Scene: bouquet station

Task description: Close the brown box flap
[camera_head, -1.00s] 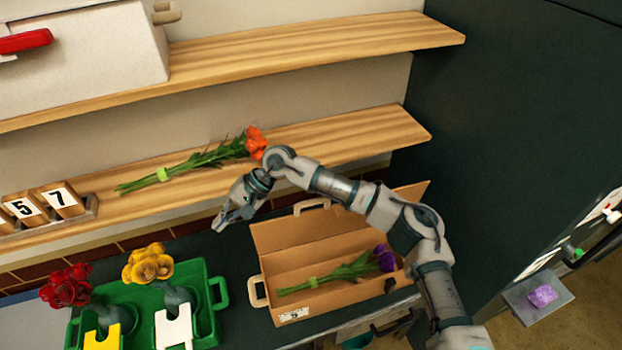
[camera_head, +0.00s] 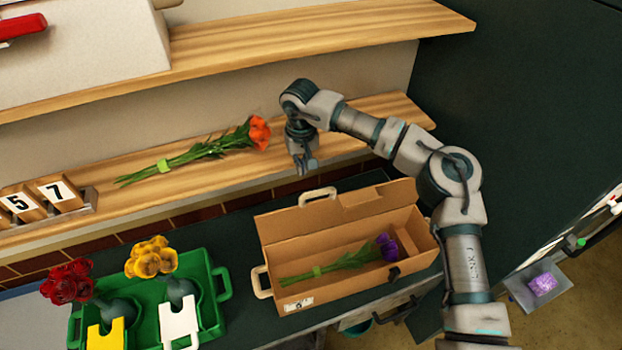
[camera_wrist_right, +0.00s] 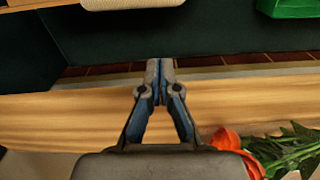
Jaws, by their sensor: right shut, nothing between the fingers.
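The brown box (camera_head: 290,270) stands open on the dark counter, with a purple flower bouquet (camera_head: 350,260) lying inside. My right gripper (camera_head: 308,170) hangs pointing down behind and above the box's back edge, in front of the lower shelf, apart from the box. In the right wrist view, the fingers (camera_wrist_right: 160,70) are together and empty; a cream handle (camera_wrist_right: 130,4) shows at the top edge. My left gripper is not in view.
The lower wooden shelf (camera_head: 225,180) holds an orange bouquet (camera_head: 210,150) close to my right gripper. A green tray (camera_head: 215,325) with red and yellow flowers is left of the box. A dark cabinet (camera_head: 510,130) rises on the right.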

